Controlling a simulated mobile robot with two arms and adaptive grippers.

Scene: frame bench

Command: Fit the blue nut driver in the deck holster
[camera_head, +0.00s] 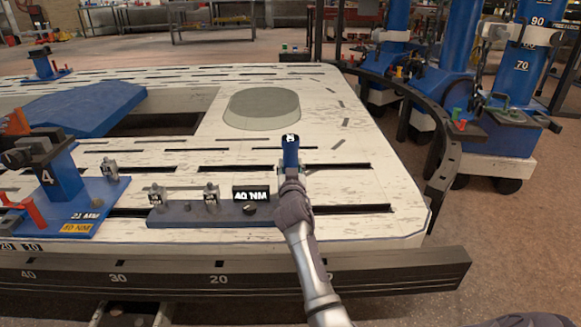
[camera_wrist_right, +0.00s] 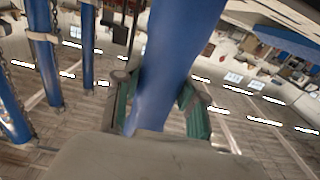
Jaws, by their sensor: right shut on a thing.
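In the right wrist view the driver's thick blue body (camera_wrist_right: 178,50) runs up between the green-sided fingers (camera_wrist_right: 158,108). The driver's lower end is hidden behind my gripper in the head view. My left gripper is not in view.
A blue clamp fixture (camera_head: 66,176) marked 4 stands on a blue plate at the left. A round grey-green disc (camera_head: 262,109) lies on the white slotted deck (camera_head: 372,190) behind the driver. A dark curved rail (camera_head: 440,175) and tall blue columns (camera_head: 520,70) stand at the right.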

